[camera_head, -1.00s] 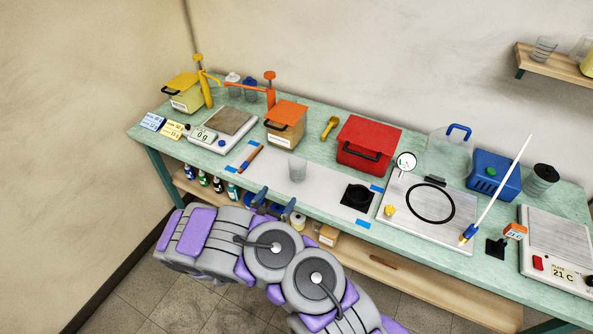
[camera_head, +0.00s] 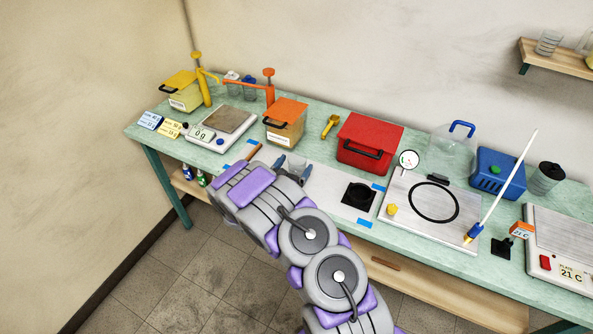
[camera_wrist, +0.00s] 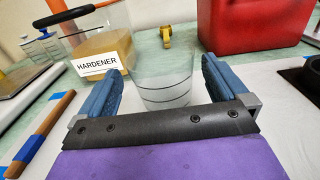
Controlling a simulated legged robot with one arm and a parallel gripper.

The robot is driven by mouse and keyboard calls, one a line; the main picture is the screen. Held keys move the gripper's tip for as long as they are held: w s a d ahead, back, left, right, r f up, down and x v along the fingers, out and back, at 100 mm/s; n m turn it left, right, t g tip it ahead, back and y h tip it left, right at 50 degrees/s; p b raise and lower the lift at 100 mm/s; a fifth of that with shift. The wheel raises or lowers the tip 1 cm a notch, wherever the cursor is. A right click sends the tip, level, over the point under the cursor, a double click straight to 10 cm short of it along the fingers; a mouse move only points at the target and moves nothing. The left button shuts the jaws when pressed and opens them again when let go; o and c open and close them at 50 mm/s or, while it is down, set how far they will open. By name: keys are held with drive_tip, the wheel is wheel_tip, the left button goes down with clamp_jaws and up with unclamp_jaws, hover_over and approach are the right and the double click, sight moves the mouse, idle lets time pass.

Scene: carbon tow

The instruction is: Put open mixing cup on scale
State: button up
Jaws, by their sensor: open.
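The clear mixing cup (camera_wrist: 165,82) stands upright on the white mat in the wrist view, with dark lines around its wall. My gripper (camera_wrist: 160,85) is open, with one blue finger on each side of the cup; I cannot tell whether they touch it. In the head view my gripper (camera_head: 293,168) is over the mat, and my arm and gripper hide most or all of the cup. The scale (camera_head: 222,125) stands at the left of the bench with an empty metal plate, and its display reads 0 g.
The hardener box (camera_head: 285,122) stands behind the gripper, between scale and red box (camera_head: 370,143). A brown-handled tool (camera_wrist: 42,130) lies left of the gripper. A black square piece (camera_head: 358,196) lies on the mat to the right. An orange pump (camera_head: 268,88) rises behind the scale.

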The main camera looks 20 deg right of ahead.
drive_tip(key=shift+x, duration=0.95)
drive_tip(key=c, duration=1.1)
